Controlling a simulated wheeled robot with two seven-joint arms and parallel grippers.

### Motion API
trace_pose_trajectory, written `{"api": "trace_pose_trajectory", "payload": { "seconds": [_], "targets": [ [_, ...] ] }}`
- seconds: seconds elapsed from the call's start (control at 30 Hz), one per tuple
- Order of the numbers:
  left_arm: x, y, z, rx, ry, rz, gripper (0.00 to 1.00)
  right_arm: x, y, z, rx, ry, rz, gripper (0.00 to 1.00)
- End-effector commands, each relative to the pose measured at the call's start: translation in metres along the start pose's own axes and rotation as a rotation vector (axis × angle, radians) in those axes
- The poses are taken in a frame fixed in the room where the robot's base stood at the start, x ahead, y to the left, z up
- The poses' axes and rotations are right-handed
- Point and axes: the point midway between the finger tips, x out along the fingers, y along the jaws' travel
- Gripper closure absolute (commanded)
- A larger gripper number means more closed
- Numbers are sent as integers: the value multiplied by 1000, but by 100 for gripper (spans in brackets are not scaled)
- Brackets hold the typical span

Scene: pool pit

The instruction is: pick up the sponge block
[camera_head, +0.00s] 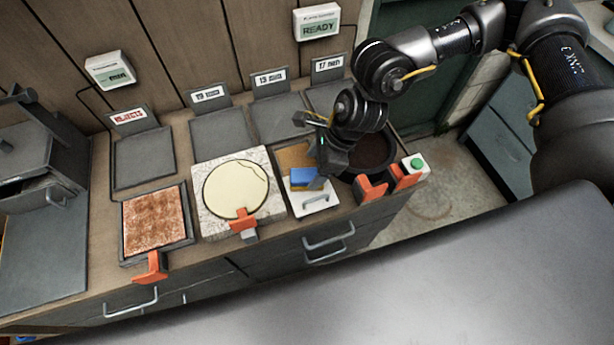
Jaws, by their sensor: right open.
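A blue block (302,177), which looks like the sponge block, sits in a small white-fronted tray (318,201) near the front of the counter. A yellowish layer or edge shows at its left side. My right gripper (322,178) reaches down from the upper right, close against the block's right side. It is open, and its dark body hides part of the block's right end. I cannot tell whether the fingers touch the block. My left gripper is not in view.
A pale round disc in a speckled stone slab (212,216) and a rust-brown plate (128,250) lie left of the tray. A dark round bowl (376,150) and a green-button box (415,166) stand right. Orange handles (371,189) jut at the front.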

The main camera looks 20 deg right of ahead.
Motion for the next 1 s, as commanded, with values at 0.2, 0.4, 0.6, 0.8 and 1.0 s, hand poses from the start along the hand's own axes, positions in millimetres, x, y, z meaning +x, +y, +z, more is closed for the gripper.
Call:
{"api": "trace_pose_trajectory", "payload": {
  "seconds": [0.2, 0.4, 0.6, 0.8, 1.0],
  "targets": [
    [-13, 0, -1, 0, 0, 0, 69, 31, 4, 2, 0, 2, 2, 29],
    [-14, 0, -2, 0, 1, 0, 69, 47, 3, 2, 0, 0, 1, 29],
    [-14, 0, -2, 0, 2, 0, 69, 48, 3, 2, 0, 0, 0, 29],
    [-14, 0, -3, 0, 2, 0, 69, 48, 3, 2, 0, 0, 0, 54],
    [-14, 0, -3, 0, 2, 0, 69, 48, 3, 2, 0, 0, 0, 80]
  ]
}}
